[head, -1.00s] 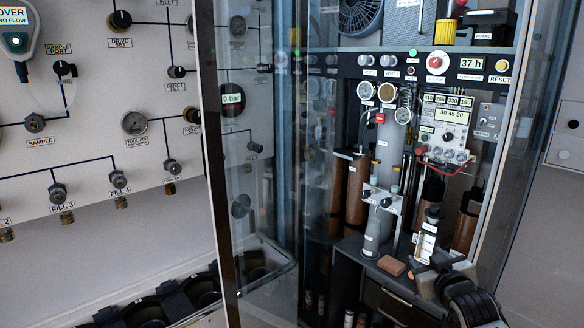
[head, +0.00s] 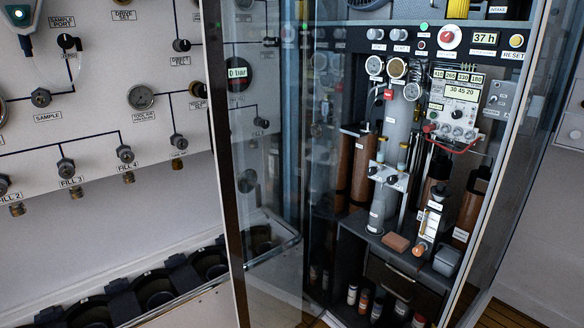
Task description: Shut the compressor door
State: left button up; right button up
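The compressor cabinet (head: 370,45) stands at right of centre with its front open, showing gauges, cylinders and a control panel inside. The compressor door (head: 270,190) is a clear glass panel with a dark free edge (head: 222,160) on its left. It stands open, swung out to the left of the cabinet opening, and the wall panel shows through it. Neither of my grippers is in view, so their distance from the door cannot be told.
A grey wall panel (head: 100,110) with gauges and fill valves is at left. Black round holders (head: 152,290) line up below it. In the cabinet, a reddish block (head: 396,242) and a grey box (head: 447,261) sit on the shelf; several small bottles (head: 362,302) stand below.

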aim_at(210, 23)
jog(key=u, duration=1.65)
jog(key=i, duration=1.5)
jog(key=z, duration=3.15)
